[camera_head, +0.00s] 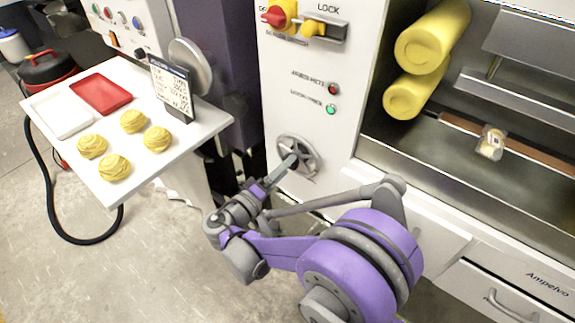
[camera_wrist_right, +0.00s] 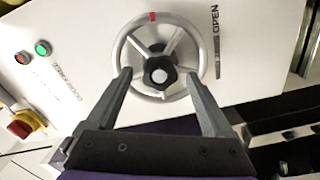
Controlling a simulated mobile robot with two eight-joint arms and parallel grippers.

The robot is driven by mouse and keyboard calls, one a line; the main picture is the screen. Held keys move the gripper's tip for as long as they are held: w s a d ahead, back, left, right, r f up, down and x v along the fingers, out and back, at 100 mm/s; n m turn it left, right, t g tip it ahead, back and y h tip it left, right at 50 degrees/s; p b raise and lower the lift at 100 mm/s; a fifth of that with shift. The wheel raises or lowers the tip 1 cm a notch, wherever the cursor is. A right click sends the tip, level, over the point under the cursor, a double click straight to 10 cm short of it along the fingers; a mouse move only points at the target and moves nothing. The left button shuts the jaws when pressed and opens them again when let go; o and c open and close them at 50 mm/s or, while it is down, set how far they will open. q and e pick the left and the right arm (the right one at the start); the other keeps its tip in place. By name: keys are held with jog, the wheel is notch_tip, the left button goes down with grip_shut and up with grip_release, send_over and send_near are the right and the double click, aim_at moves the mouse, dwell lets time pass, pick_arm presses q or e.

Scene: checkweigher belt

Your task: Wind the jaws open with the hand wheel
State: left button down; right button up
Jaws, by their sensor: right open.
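The hand wheel (camera_head: 299,157) is a grey spoked wheel on the white machine front, below the red and green lamps. In the right wrist view the hand wheel (camera_wrist_right: 143,24) shows a red mark at its rim, a dark hub knob (camera_wrist_right: 160,75) with a pale centre, and the word OPEN beside it. My right gripper (camera_head: 290,164) is at the wheel in the head view. In the wrist view its two fingers (camera_wrist_right: 160,80) are apart, one on each side of the hub; contact with the wheel cannot be told. My left gripper is not in view. The jaws cannot be made out.
A white side table (camera_head: 115,170) at left holds several yellow pastries, a red tray (camera_head: 101,93), a white tray (camera_head: 62,117) and a small sign (camera_head: 171,88). Yellow rolls (camera_head: 432,37) and a small package (camera_head: 491,142) sit in the machine's open bay. A drawer handle (camera_head: 508,305) is at lower right.

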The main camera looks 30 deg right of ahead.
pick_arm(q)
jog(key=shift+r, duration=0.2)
pick_arm(e)
jog(key=v, duration=0.9)
jog(key=s+d+f+n+g+y, duration=0.1)
jog(key=s+d+f+g+y, duration=0.2)
jog(key=s+d+f+y, duration=0.45)
jog(key=s+a+f+m+y, duration=0.1)
jog(key=s+a+y, duration=0.3)
jog(key=s+y, duration=0.15)
jog(key=s+a+f+y, duration=0.1)
jog(key=s+a+y, duration=0.3)
jog(key=s, duration=0.2)
pick_arm(q)
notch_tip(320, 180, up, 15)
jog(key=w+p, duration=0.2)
jog(key=p, duration=1.2)
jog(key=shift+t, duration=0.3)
pick_arm(e)
notch_tip(320, 180, up, 15)
jog(key=w+t, duration=0.1)
jog(key=w, duration=0.1)
jog(key=shift+r, duration=0.2)
